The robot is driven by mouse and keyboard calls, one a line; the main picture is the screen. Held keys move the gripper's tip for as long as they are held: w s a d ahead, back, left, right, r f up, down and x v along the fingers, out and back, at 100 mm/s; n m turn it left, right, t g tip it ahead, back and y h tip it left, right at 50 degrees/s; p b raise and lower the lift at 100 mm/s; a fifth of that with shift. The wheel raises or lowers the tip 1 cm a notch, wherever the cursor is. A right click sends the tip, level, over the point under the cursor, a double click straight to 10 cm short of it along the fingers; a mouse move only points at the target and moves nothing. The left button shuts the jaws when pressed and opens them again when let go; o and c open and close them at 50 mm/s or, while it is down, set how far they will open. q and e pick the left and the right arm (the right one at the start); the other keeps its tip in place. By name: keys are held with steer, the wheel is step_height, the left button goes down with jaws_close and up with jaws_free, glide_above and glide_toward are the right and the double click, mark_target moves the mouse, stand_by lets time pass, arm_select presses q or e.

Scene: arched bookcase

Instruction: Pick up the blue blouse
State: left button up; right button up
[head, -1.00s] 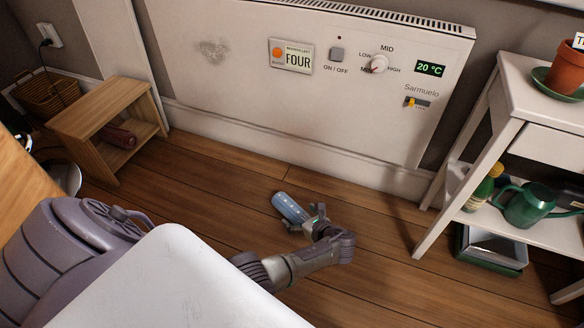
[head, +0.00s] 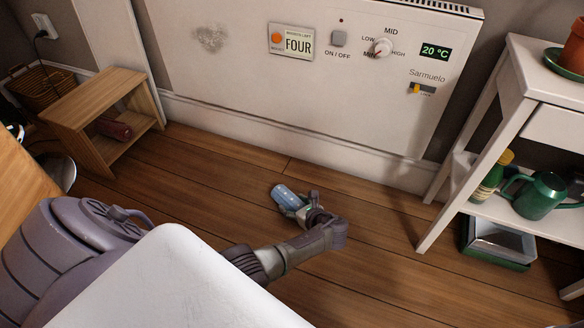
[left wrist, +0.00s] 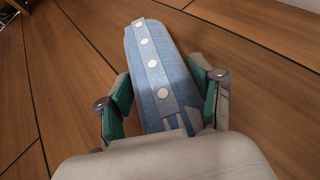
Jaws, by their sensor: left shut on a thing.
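The blue blouse (head: 284,194) is a small rolled or folded blue bundle near the wooden floor in the head view. In the left wrist view the blouse (left wrist: 160,75) shows a lighter strip with several white buttons. My left gripper (head: 298,211) is at the blouse's near end. In the left wrist view the fingers of the left gripper (left wrist: 163,100), with green pads, lie on both sides of the blouse and are shut on it. I cannot tell whether the blouse touches the floor. My right gripper is not in view.
A white heater (head: 300,90) stands along the wall behind. A small wooden shelf (head: 95,115) is at the left. A white shelf unit (head: 440,215) with a green watering can (head: 540,196) is at the right. Floor around the blouse is clear.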

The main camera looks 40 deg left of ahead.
arm_select(q)
steer(key=shift+c, duration=1.1)
